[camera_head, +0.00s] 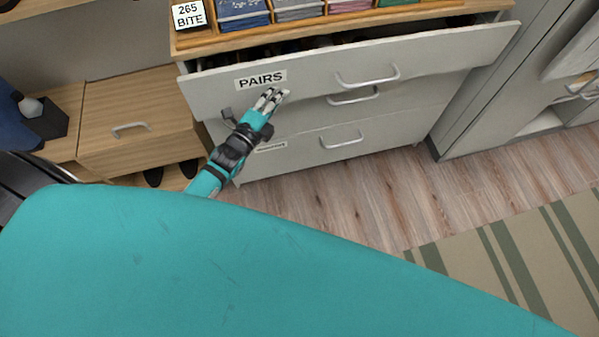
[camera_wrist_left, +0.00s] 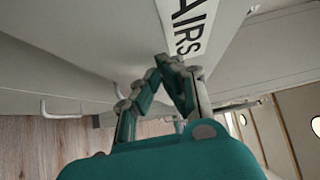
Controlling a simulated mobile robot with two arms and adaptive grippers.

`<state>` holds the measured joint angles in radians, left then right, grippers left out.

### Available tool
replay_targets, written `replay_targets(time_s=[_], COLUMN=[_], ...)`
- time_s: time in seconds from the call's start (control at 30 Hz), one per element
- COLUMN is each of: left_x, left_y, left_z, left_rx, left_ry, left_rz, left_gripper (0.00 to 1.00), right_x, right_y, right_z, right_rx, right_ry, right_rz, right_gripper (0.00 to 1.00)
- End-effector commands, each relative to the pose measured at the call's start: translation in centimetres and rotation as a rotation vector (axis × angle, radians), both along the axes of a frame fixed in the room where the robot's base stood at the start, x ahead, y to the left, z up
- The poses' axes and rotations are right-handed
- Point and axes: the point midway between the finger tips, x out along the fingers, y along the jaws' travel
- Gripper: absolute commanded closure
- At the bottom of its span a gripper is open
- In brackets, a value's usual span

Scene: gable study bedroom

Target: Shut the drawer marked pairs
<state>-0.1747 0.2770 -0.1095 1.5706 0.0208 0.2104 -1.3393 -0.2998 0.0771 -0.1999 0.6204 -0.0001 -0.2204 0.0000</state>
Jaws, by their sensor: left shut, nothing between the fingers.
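The drawer marked PAIRS (camera_head: 310,78) is the top drawer of a pale grey chest. It stands partly open, with a dark gap behind its front and some contents in shadow. Its label (camera_head: 261,80) is on the left of the front, and its bar handle (camera_head: 367,76) is right of that. My left gripper (camera_head: 272,97) is shut and empty, with its fingertips at the drawer front just below the label. In the left wrist view the fingertips (camera_wrist_left: 172,62) are close to the label (camera_wrist_left: 190,28); contact is not clear. My right gripper is not in view.
Lower drawers (camera_head: 340,137) of the chest look shut. Folded textiles in a wooden organiser (camera_head: 300,12) and a "265 BITE" card (camera_head: 188,14) are on top. A wooden cabinet (camera_head: 140,120) stands left, and a grey cabinet (camera_head: 500,95) stands right. A striped rug (camera_head: 530,255) lies right.

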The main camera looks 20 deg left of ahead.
Motion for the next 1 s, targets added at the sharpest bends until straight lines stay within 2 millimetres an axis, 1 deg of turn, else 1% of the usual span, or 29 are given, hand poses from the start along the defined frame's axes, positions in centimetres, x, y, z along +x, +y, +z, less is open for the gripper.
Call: replay_targets(time_s=[0.03, 0.2, 0.4, 0.6, 1.0], left_x=[0.8, 2.7, 4.0, 4.4, 4.5], left_y=[0.6, 2.0, 2.9, 3.3, 3.5], left_z=[-0.1, -0.2, -0.1, -0.1, -0.1], left_rx=[0.005, 0.004, 0.002, 0.002, 0.003], left_ry=[-0.002, -0.001, 0.001, 0.002, 0.004], left_rz=[0.0, 0.0, 0.0, 0.001, 0.004], left_gripper=[1.0, 1.0, 1.0, 1.0, 1.0], right_x=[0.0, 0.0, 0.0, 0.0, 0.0], right_y=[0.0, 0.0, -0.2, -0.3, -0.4], right_z=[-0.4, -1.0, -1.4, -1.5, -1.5], right_rx=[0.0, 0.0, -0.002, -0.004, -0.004], right_ry=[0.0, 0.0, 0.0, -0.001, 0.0], right_rz=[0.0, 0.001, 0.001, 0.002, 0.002], right_gripper=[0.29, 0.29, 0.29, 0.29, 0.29])
